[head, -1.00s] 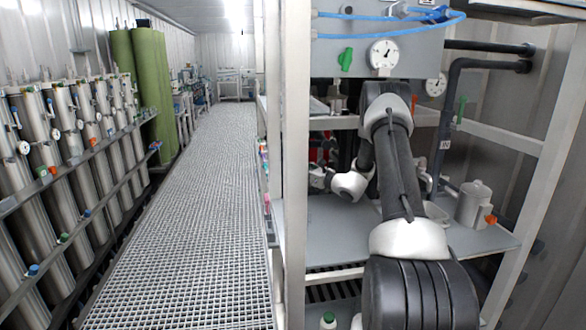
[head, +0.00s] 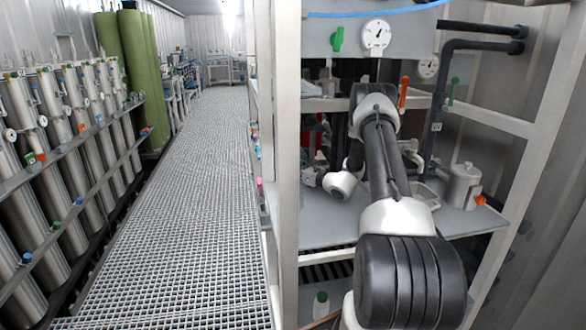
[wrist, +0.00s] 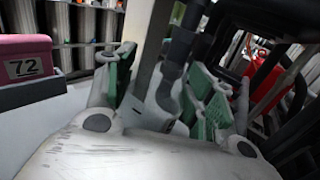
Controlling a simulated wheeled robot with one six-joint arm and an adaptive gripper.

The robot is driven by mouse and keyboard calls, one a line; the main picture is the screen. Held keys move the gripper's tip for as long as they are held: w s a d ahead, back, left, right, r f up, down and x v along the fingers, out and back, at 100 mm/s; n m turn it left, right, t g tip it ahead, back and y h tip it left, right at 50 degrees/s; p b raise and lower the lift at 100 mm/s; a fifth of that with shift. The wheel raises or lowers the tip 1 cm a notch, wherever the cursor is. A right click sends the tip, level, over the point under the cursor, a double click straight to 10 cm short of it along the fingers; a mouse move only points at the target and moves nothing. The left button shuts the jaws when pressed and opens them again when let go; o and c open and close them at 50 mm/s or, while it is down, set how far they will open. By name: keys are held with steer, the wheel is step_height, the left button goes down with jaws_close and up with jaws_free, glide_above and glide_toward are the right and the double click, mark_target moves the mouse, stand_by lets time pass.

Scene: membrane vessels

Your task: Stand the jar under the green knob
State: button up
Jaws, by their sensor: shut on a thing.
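My gripper (wrist: 160,82) shows in the wrist view with its two green-padded fingers apart. It is shut on a pale grey thing (wrist: 165,95) between them, apparently the jar; its outline is unclear. In the head view my arm hides the gripper and what it holds. A green knob (head: 337,38) is on the grey panel, left of a round white gauge. A second green handle (head: 453,90) is on the dark pipework farther right. I cannot tell from these views how the held thing lies relative to either.
An orange handle (head: 404,90) hangs below the panel. A metal pot (head: 464,187) stands on the right of the grey shelf (head: 325,225). A green-capped bottle (head: 321,305) is below. A white frame post (head: 285,150) stands left. A pink box marked 72 (wrist: 25,57) is near my gripper.

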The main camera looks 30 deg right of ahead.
steer(key=shift+f, duration=0.55)
steer(key=o, duration=1.2)
steer(key=shift+c, duration=0.2)
steer(key=v, duration=1.2)
steer(key=shift+s, duration=0.1)
